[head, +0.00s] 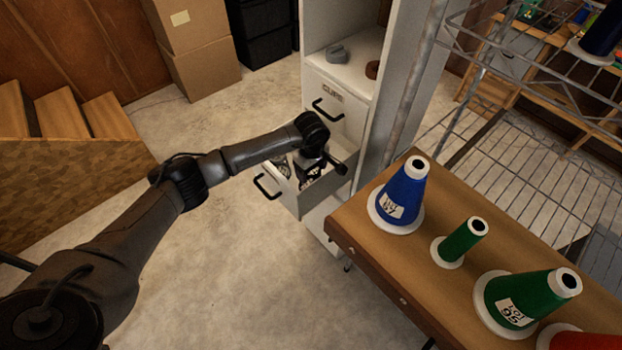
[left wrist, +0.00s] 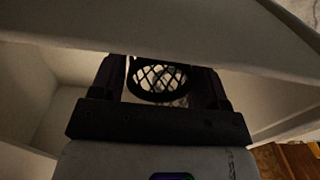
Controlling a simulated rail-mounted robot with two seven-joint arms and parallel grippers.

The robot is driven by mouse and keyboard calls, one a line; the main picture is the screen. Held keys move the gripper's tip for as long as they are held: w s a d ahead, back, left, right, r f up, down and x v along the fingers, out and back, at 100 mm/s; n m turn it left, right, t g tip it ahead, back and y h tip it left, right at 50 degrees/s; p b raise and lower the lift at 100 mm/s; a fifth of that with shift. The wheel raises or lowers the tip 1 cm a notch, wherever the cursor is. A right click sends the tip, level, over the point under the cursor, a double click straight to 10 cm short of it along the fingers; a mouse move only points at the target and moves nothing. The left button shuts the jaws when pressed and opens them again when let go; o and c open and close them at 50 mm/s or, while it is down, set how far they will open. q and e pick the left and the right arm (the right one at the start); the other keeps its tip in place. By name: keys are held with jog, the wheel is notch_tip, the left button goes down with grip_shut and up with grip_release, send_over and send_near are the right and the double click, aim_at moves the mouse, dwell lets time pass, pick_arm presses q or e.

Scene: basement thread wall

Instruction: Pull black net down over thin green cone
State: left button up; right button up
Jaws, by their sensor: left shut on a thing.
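The thin green cone (head: 463,241) stands upright on its white base on the wooden table, between a blue cone and a wider green cone. My left gripper (head: 318,163) reaches down into the open drawer (head: 333,178) of the white cabinet, away from the cone. In the left wrist view its fingers (left wrist: 162,82) are shut on a black net (left wrist: 158,82), whose ring-like rim and mesh show between them. Black net material (head: 309,172) also shows in the drawer below the gripper. My right gripper is not in view.
The blue cone (head: 402,193) and the wide green cone (head: 524,299) flank the thin one closely; a red cone (head: 588,342) is cut off at the lower right. A metal post (head: 408,85) and wire shelves rise behind the table (head: 362,222). Drawer walls surround my left gripper.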

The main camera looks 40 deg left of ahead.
pick_arm(q)
notch_tip(320, 180, up, 13)
jog(key=p, duration=0.8)
dwell(0.4)
dwell(0.6)
